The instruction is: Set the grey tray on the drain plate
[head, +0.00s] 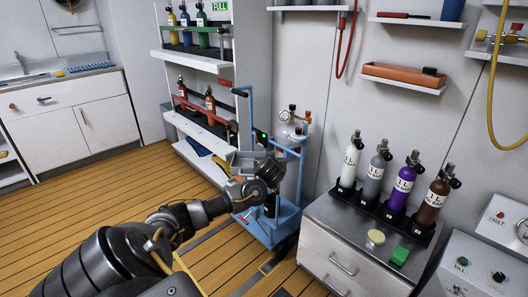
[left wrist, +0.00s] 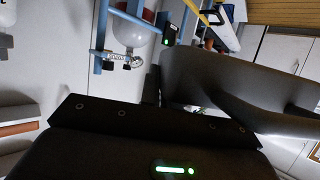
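My left arm reaches in from the lower left in the head view. Its gripper (head: 268,160) is in front of the blue cart, and its fingertips are not clear. A small grey box-like shape (head: 244,160) shows right beside the gripper. I cannot tell whether it is the grey tray or whether it is held. In the left wrist view a dark gripper body with a green light fills the bottom, and a large dark curved shape covers the right middle. I cannot make out the drain plate with certainty. My right gripper is not in view.
The blue cart (head: 266,228) carries a gas cylinder (head: 290,134). A metal-topped cabinet (head: 333,215) at right holds several gas bottles, a yellowish round item (head: 376,238) and a green block (head: 400,256). Shelves (head: 200,60) with bottles stand behind. The wooden floor (head: 90,215) at left is clear.

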